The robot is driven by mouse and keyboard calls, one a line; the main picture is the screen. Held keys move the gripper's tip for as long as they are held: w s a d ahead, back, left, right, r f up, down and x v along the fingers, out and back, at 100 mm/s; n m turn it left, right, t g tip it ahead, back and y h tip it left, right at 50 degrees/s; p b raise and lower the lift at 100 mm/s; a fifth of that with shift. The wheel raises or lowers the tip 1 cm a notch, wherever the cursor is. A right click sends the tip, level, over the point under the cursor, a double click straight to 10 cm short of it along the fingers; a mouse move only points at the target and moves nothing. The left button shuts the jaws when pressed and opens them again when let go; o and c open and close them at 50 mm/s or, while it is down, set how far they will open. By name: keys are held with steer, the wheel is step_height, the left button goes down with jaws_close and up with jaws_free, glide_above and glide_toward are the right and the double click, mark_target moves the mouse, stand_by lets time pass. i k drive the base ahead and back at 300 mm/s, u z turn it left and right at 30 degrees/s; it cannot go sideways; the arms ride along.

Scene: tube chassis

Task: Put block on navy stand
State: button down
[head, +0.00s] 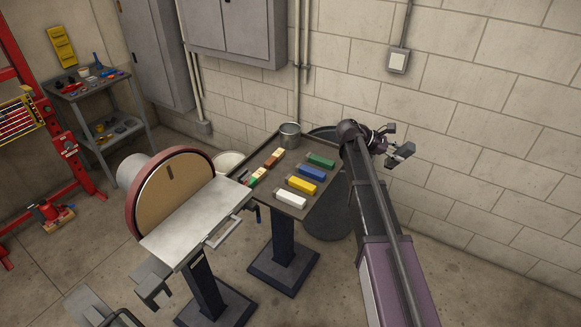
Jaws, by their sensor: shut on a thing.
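My gripper (390,146) is at the end of my arm on the right, in front of the block wall and to the right of the bench. It is shut on a small grey block (405,150); the fingers and block are small here, so the exact grip is hard to make out. A stand with a dark navy column (283,238) and a flat dark top (256,192) is left of my gripper. My gripper and block are apart from this top, off its right side.
Green (320,160), blue (312,173), yellow (302,185) and white (291,200) blocks lie in a row on the top. Brown and cream pieces (273,159) and a metal can (289,135) are behind. A disc sander (170,190) stands left; a dark bin (327,222) is behind.

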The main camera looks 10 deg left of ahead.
mark_target(327, 154)
steer(key=i, duration=0.95)
